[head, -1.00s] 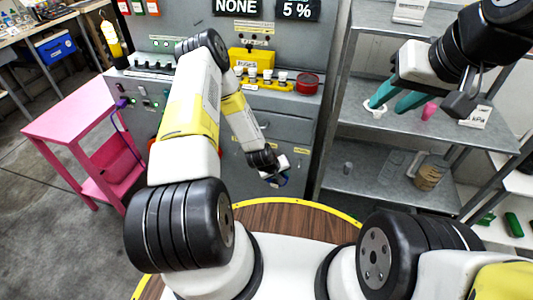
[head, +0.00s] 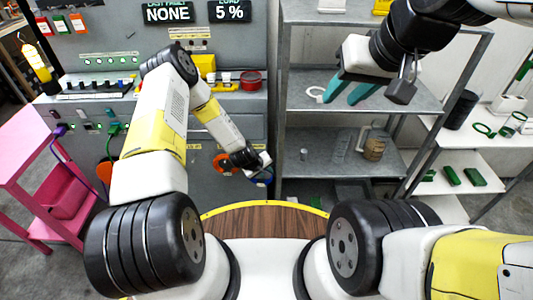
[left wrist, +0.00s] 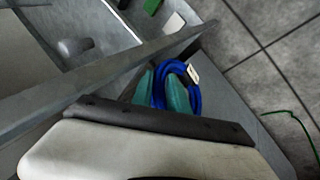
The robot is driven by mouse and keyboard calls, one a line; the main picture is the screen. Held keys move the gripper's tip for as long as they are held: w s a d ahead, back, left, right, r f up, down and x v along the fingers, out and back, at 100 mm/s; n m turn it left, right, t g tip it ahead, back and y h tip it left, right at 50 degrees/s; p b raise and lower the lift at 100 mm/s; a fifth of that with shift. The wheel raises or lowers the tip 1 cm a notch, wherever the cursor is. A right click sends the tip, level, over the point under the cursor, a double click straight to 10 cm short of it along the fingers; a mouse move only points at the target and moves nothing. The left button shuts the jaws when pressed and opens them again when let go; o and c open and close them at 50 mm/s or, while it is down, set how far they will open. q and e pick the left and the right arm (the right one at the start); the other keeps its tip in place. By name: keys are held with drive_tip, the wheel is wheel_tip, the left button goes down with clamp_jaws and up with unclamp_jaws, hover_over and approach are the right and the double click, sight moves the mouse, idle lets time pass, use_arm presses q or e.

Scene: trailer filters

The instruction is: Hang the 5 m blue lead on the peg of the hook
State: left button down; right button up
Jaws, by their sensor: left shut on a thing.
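The blue lead (left wrist: 174,82) shows as a bent blue loop with a white tag in the left wrist view. My left gripper (left wrist: 172,92) is shut on it with teal fingers on either side. In the head view my left gripper (head: 262,168) hangs low before the grey cabinet, and a little of the blue lead (head: 263,181) shows at it. My right gripper (head: 347,97) has its two teal fingers apart and is empty, above the upper shelf. I cannot make out the hook or its peg in either view.
A grey metal rack (head: 300,110) stands right of the grey cabinet (head: 190,150). A pink cart (head: 25,150) stands at the left. White shelves with green items (head: 474,177) are at the right. In the left wrist view, a grey bar (left wrist: 120,72) lies close beside the gripper.

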use_arm(q)
drive_tip(key=w+f, duration=0.1)
drive_tip(key=w, duration=0.6)
drive_tip(key=shift+w+f, duration=0.35)
idle(0.5)
idle(0.5)
drive_tip(key=c, duration=1.2)
unclamp_jaws()
drive_tip(key=shift+a, duration=0.1)
